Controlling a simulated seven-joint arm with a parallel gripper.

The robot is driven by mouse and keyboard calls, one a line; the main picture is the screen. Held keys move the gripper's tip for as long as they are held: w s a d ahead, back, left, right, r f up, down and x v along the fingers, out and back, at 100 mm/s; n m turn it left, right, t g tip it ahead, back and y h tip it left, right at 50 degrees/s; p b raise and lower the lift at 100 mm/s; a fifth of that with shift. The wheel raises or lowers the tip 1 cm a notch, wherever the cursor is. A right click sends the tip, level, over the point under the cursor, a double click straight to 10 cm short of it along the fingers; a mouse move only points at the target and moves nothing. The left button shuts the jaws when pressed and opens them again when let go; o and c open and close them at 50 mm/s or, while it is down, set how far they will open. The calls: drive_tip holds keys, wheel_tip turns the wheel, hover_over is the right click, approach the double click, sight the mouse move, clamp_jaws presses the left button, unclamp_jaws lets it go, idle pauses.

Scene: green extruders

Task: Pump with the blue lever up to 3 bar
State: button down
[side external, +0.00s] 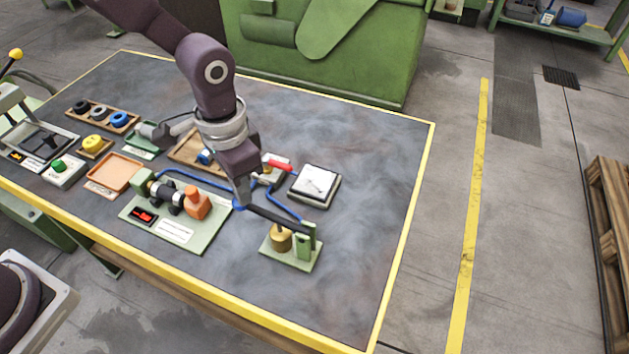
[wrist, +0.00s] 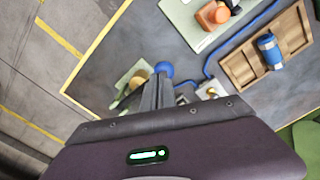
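The hand pump (side external: 291,254) stands on a green base near the table's front right, with a brass cylinder (side external: 281,239). Its dark lever (side external: 275,217) runs left, nearly level, to a blue knob (side external: 238,205). My gripper (side external: 241,200) points down at the knob end. In the wrist view the blue knob (wrist: 165,69) shows just past the fingertips (wrist: 158,78); the fingers look close together, and I cannot tell whether they touch the knob. The pump (wrist: 132,85) is left of them. The white square gauge (side external: 316,182) is behind the lever; its reading is too small to read.
A red-handled valve (side external: 281,166) and blue hoses (side external: 285,209) lie near the lever. A green plate with an orange part (side external: 197,204) is to the left. A wooden tray with a blue cylinder (wrist: 268,51) is close by. The table's right side is clear.

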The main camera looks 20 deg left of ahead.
wheel_tip(320, 180, up, 2)
drive_tip(key=shift+f, duration=0.1)
idle(0.4)
wheel_tip(320, 180, down, 5)
drive_tip(key=shift+f, duration=0.1)
drive_tip(key=shift+r, duration=2.7)
drive_tip(key=shift+r, duration=2.5)
